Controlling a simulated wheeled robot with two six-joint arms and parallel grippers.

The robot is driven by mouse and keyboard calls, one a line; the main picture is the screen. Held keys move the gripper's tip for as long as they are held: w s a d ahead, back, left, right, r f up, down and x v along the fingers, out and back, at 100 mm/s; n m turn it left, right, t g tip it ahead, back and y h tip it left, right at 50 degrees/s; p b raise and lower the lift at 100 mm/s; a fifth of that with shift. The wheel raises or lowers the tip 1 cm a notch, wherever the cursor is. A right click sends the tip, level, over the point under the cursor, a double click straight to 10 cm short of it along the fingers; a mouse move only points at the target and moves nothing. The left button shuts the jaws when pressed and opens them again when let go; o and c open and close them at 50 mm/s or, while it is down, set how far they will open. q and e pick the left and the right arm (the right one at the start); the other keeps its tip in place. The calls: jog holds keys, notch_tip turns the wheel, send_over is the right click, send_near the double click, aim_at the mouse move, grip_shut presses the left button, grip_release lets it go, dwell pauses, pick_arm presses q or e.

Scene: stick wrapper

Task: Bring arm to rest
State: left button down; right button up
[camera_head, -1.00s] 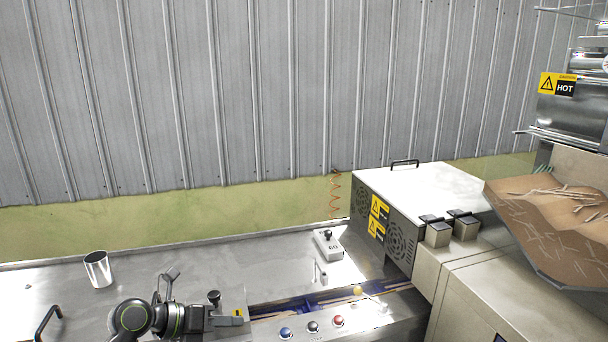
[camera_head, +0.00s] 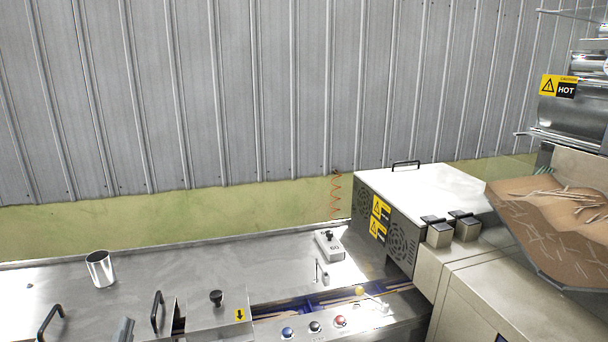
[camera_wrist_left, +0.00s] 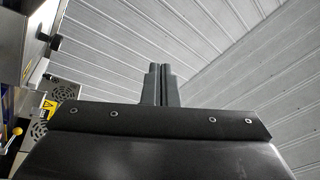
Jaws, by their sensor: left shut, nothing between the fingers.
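The rest of my left arm is out of the head view. My right gripper is in neither view.
The metal table (camera_head: 200,265) holds a metal cup (camera_head: 100,268), black handles (camera_head: 157,311) and a small control box (camera_head: 329,246). Coloured buttons (camera_head: 314,327) line the front panel. The wrapping machine (camera_head: 425,185) stands right, beside a tray of sticks (camera_head: 560,215).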

pick_arm(q)
jog(key=s+a+f+n+g, duration=0.1)
jog(key=s+f+n+g, duration=0.2)
jog(key=s+f+g, duration=0.1)
jog(key=s+a+f+n+g, duration=0.1)
jog(key=s+f+n+g, duration=0.2)
jog(key=s+f, duration=0.4)
jog(key=s+a+f+n+g+y, duration=0.1)
jog(key=s+f+n+g, duration=0.2)
jog(key=s+f+g, duration=0.2)
jog(key=shift+s+f, duration=0.35)
jog(key=shift+f, duration=0.35)
jog(key=s+d+f+n+g+h, duration=0.1)
jog(key=s+d+f+g+h, duration=0.3)
jog(key=s, duration=0.6)
notch_tip(320, 180, down, 26)
jog(key=g+b, duration=0.1)
jog(key=g, duration=0.1)
jog(key=s+f+g+b, duration=0.1)
jog(key=s+f, duration=1.4)
jog(key=f, duration=0.1)
jog(key=shift+d+f+g, duration=0.2)
jog(key=shift+f+g, duration=0.1)
jog(key=shift+f, duration=0.05)
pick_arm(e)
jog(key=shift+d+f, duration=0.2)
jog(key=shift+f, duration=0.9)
pick_arm(q)
jog(key=shift+s, duration=0.1)
